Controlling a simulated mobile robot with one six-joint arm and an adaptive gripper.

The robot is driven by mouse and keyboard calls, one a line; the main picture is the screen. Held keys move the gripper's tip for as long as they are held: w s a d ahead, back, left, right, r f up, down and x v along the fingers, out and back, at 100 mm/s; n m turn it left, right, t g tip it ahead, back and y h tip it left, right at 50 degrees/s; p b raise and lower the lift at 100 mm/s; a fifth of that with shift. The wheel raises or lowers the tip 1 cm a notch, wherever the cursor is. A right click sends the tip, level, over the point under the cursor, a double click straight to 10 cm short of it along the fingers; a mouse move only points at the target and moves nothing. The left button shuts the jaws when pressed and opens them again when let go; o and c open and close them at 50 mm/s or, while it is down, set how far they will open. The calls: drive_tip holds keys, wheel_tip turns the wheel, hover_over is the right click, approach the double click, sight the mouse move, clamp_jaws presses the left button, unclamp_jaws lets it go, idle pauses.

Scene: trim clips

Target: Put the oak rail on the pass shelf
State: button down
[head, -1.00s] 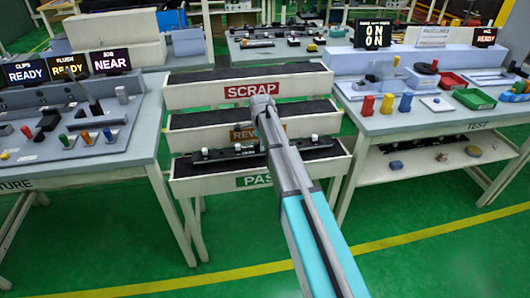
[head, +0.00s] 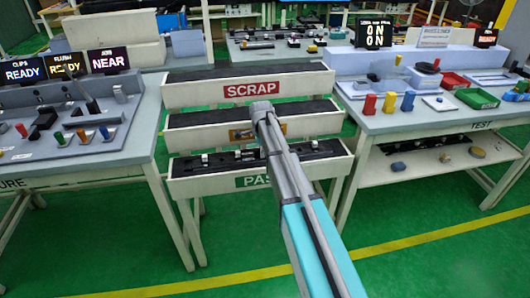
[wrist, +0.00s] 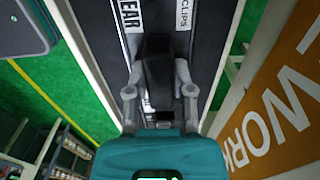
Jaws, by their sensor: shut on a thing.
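In the head view, a long dark rail (head: 222,160) with small silver clips lies along the pass shelf (head: 208,187), the lowest white-fronted tier. I take it for the oak rail, though its wood colour does not show. It appears level and at the shelf's dark top; I cannot tell whether its full length touches. In the wrist view, my gripper (wrist: 160,78) is shut on the dark middle of the rail (wrist: 158,60). White labels, one reading CLIPS, show beside it. In the head view, my arm hides the fingers and part of the rail.
The rework shelf (head: 190,138) and scrap shelf (head: 190,95) rise behind the pass shelf; the rework sign (wrist: 270,125) is close beside my gripper in the wrist view. Benches stand left (head: 110,150) and right (head: 385,122). Green floor (head: 230,265) is free in front.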

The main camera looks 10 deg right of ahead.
drive_tip(key=shift+f, duration=0.1)
drive_tip(key=shift+c, duration=2.4)
unclamp_jaws()
wheel_tip(320, 180, up, 12)
drive_tip(key=p, duration=1.2)
drive_tip(key=shift+s, duration=0.1)
